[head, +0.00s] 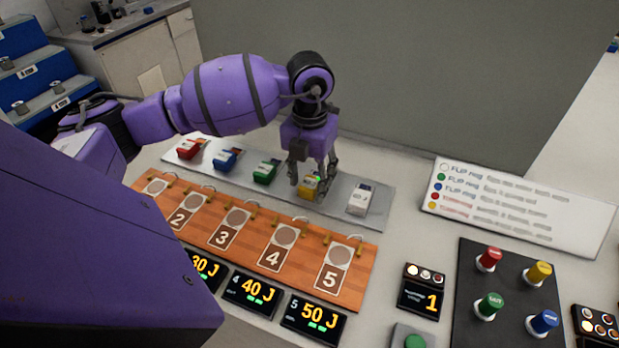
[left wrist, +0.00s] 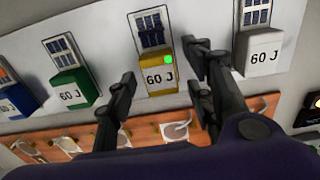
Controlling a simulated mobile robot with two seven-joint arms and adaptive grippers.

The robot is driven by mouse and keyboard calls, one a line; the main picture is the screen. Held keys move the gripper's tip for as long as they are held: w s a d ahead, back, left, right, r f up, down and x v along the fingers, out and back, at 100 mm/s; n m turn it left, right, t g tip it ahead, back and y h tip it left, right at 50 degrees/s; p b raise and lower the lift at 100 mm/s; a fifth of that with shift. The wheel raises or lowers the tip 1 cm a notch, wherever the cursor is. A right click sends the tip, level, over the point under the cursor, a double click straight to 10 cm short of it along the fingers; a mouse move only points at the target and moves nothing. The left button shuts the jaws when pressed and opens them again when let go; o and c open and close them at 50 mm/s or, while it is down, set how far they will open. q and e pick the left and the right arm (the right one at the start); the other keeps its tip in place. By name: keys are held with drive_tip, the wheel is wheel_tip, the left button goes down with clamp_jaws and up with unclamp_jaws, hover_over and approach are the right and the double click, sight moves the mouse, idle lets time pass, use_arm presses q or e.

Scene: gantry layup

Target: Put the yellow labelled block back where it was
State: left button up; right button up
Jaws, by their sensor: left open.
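The yellow labelled block (head: 308,187) stands on the grey strip (head: 381,190) behind the wooden board, between the green and white blocks. In the left wrist view the yellow block (left wrist: 158,80) reads "60 J" and has a bright green dot on its upper right. A dark gridded panel lies just behind it. My left gripper (head: 314,186) points down at the yellow block, with its fingers apart on either side. In the left wrist view my left gripper (left wrist: 165,85) is open around the block's front; I cannot tell whether a finger touches it. My right gripper is not in view.
Red (head: 188,149), blue (head: 225,159), green (head: 265,171) and white (head: 359,199) blocks stand on the same strip. The wooden board (head: 365,262) has numbered plates and hooks. Displays, coloured knobs and a sign (head: 520,205) are nearby.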

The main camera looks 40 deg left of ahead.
sight(310, 184)
use_arm(q)
wheel_tip(310, 184, up, 12)
drive_tip(key=shift+r, duration=0.2)
idle(0.8)
